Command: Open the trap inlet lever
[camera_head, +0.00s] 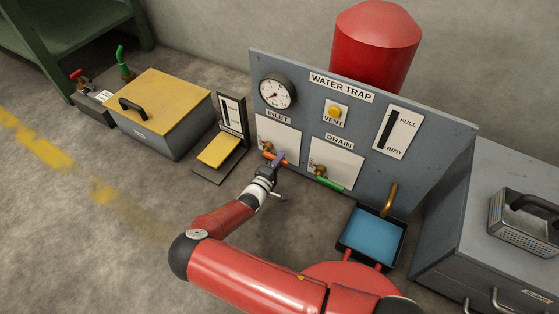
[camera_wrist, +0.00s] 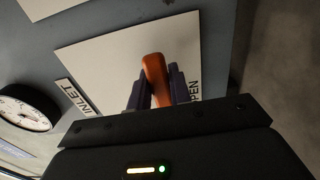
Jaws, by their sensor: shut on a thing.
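The trap inlet lever is an orange handle on a brass valve, below the INLET label on the grey water trap panel (camera_head: 360,170). In the wrist view the orange inlet lever (camera_wrist: 153,72) stands between the two dark fingers of my gripper (camera_wrist: 157,88), which are shut on it. In the head view my gripper (camera_head: 272,163) is at the lever, in front of the white inlet plate (camera_head: 280,134). The fingers and wrist hide part of the lever there. The word OPEN shows beside the fingers in the wrist view.
The green drain lever (camera_head: 330,183) is just right of my gripper. A gauge (camera_head: 277,90) and a yellow vent button (camera_head: 335,111) are above. A blue tray (camera_head: 372,236) stands below the drain pipe. A yellow-plated pedal (camera_head: 219,150) stands to the left.

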